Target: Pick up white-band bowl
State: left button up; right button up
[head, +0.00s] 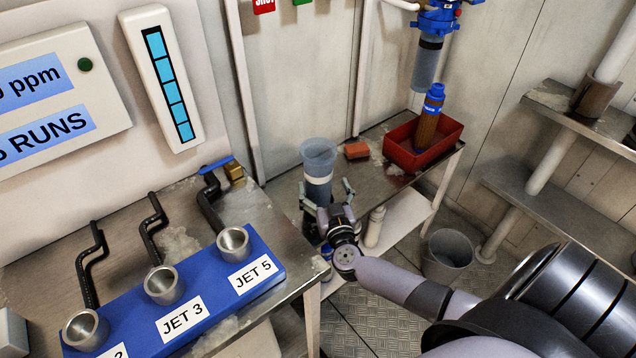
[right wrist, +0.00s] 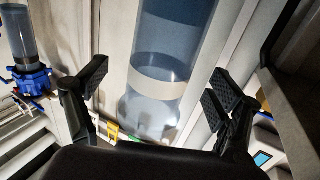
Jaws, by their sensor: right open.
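The white-band bowl (head: 319,158) is a tall, clear bluish cylinder with a white band around it. It stands upright on the metal bench, with its lower part hidden by my gripper. My right gripper (head: 326,190) is open at the bowl, with one finger at each side of it. In the right wrist view the bowl (right wrist: 172,52) rises between the two spread fingers of the gripper (right wrist: 160,86). Gaps show between fingers and bowl there. My left gripper is not in view.
A red tray (head: 440,153) holds a brown filter cartridge (head: 427,130) under a blue housing head (head: 437,20). An orange block (head: 356,150) lies right of the bowl. A blue jet rack (head: 200,298) stands at left. A grey bucket (head: 447,253) is on the floor.

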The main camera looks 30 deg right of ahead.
jog(key=b+x, duration=0.1)
jog(key=x, duration=0.3)
jog(key=shift+w, duration=0.55)
jog(key=c, duration=1.4)
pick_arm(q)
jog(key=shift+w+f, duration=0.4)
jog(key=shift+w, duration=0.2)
pick_arm(e)
jog(key=shift+r, duration=0.15)
